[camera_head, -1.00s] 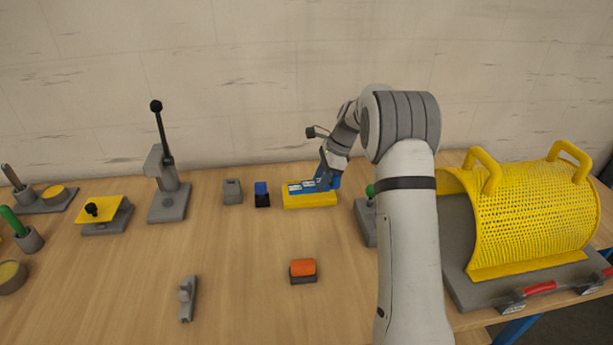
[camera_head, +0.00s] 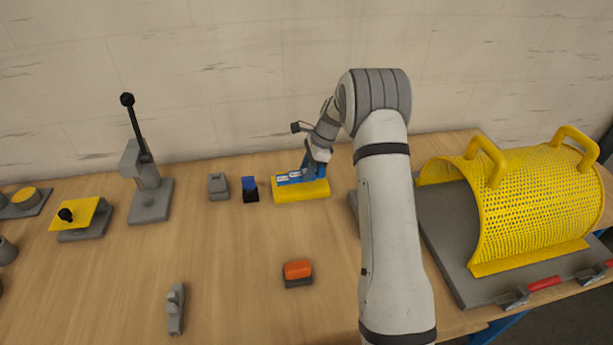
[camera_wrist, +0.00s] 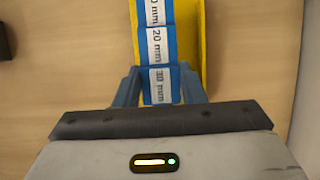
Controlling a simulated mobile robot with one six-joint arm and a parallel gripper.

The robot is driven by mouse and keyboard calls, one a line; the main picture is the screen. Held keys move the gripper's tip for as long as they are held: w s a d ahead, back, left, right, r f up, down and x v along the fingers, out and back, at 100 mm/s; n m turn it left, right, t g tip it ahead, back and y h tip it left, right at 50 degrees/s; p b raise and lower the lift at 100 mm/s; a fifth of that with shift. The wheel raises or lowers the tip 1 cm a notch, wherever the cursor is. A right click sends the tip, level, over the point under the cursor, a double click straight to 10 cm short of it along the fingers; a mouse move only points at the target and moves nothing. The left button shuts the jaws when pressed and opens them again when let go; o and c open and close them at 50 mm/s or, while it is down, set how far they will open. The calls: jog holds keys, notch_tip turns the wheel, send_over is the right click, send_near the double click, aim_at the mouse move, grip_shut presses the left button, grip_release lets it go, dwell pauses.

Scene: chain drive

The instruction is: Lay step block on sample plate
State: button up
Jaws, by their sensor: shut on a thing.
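The step block (camera_head: 290,178) is a blue stepped bar with white labels. It lies along the yellow base (camera_head: 302,193) at the back of the table. In the wrist view the block (camera_wrist: 157,45) shows 20 mm and 30 mm labels, with the yellow base (camera_wrist: 190,35) under and beside it. My gripper (camera_head: 312,172) is shut on the 30 mm end, with a blue finger on each side in the wrist view (camera_wrist: 160,88). I cannot tell for sure which thing is the sample plate; a tilted yellow plate (camera_head: 88,212) with a black knob is at the left.
A grey lever stand (camera_head: 150,200), a small grey block (camera_head: 218,187) and a blue-and-black block (camera_head: 250,190) stand left of the base. An orange-topped block (camera_head: 297,270) and a grey clamp-like part (camera_head: 175,308) lie in front. A yellow mesh guard (camera_head: 535,205) fills the right.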

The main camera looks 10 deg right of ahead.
jog(key=shift+f, duration=1.55)
jog(key=o, duration=1.2)
jog(key=shift+f, duration=0.15)
